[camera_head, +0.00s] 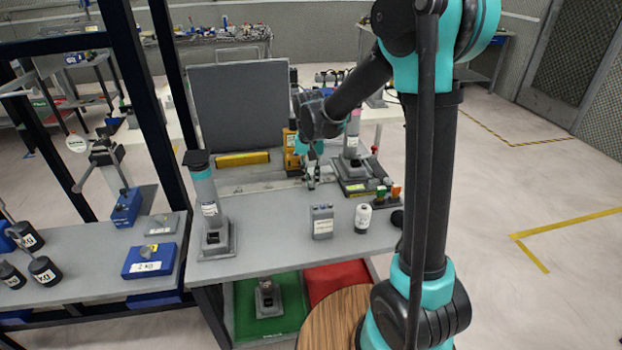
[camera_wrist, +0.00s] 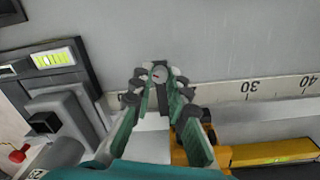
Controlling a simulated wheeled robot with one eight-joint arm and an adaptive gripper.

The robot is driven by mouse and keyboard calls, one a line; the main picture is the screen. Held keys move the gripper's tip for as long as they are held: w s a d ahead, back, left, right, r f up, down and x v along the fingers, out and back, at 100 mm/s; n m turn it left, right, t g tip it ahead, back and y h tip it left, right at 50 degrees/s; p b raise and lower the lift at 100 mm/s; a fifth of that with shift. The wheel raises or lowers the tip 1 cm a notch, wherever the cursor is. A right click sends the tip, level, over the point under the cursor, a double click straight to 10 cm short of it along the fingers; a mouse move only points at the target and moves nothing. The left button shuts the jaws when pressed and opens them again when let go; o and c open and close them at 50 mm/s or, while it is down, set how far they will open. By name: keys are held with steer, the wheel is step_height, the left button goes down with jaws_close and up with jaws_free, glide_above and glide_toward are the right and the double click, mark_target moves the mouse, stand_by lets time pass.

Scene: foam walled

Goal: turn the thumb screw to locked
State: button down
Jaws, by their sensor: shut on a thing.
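The thumb screw (camera_wrist: 159,73) shows in the wrist view as a small round grey knob with a red mark on its face. My gripper (camera_wrist: 160,82) is shut on it, with a green-padded fingertip on each side. The screw is in front of a pale scale strip (camera_wrist: 275,90) printed with 30 and 40. In the head view my gripper (camera_head: 311,180) is low over the back of the grey bench, and the screw is too small to make out there. I cannot tell which way the red mark points.
A yellow-orange upright (camera_head: 291,152) stands just left of my gripper, and a yellow bar (camera_head: 243,159) lies further left. A grey device (camera_head: 354,165) stands close on the right. A grey post (camera_head: 207,205), a small grey box (camera_head: 322,222) and a white bottle (camera_head: 363,218) stand nearer the front.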

mark_target(310, 182)
stand_by(0.4)
steer(key=c, duration=1.5)
jaws_free()
steer(key=shift+o, duration=0.2)
step_height(310, 182, up, 12)
steer(key=shift+a, duration=0.2)
